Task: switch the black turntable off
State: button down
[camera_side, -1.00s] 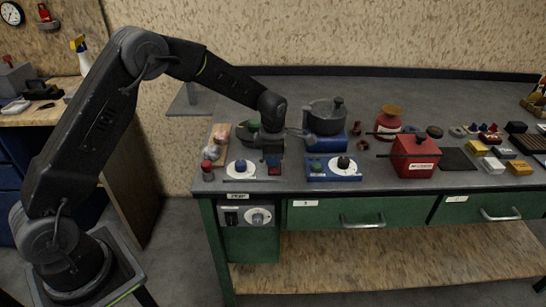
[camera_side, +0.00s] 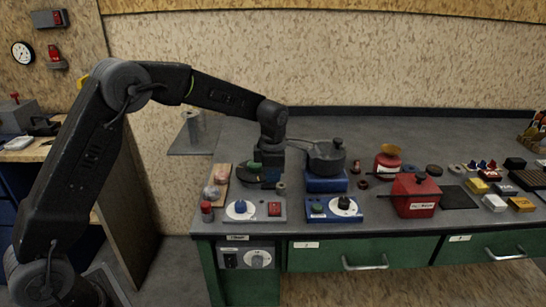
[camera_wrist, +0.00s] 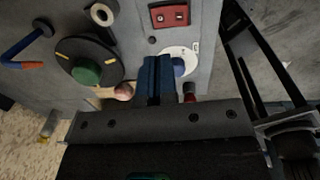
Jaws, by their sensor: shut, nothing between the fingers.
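The black turntable (camera_wrist: 78,50) is a dark disc with yellow marks and a green knob (camera_wrist: 86,72) at its centre. In the side view the turntable (camera_side: 247,181) is partly hidden behind my gripper. A grey panel in front of it carries a white dial with a blue knob (camera_side: 240,207) and a red switch block (camera_side: 274,209); the wrist view also shows the red block (camera_wrist: 168,15) and blue knob (camera_wrist: 180,67). My gripper (camera_wrist: 158,62) is shut and empty, its blue fingers above the panel, partly covering the dial. The switch setting is unclear.
A red box (camera_side: 415,195) stands further right. A small red-capped jar (camera_side: 207,211) stands by the panel's left edge.

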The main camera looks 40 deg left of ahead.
jog(key=r, duration=0.5)
jog(key=shift+w+a+r, duration=0.25)
jog(key=shift+r, duration=0.1)
jog(key=s+d+r+m+t, duration=0.1)
jog(key=s+r+m, duration=0.45)
jog(key=s, duration=0.25)
jog(key=s+d+r+m+t, duration=0.1)
jog(key=s+r+m+t, duration=0.1)
jog(key=s+r+m, duration=0.4)
jog(key=s+d+f+m+t, duration=0.1)
jog(key=s+f+m, duration=0.1)
jog(key=s+m, duration=0.5)
jog(key=s+f+m+t, duration=0.1)
jog(key=s+f+m, duration=0.1)
jog(key=s+m, duration=0.6)
jog(key=shift+s+d+h, duration=0.3)
jog(key=shift+s+d, duration=0.05)
jog(key=shift+s, duration=0.9)
jog(key=shift+m, duration=0.25)
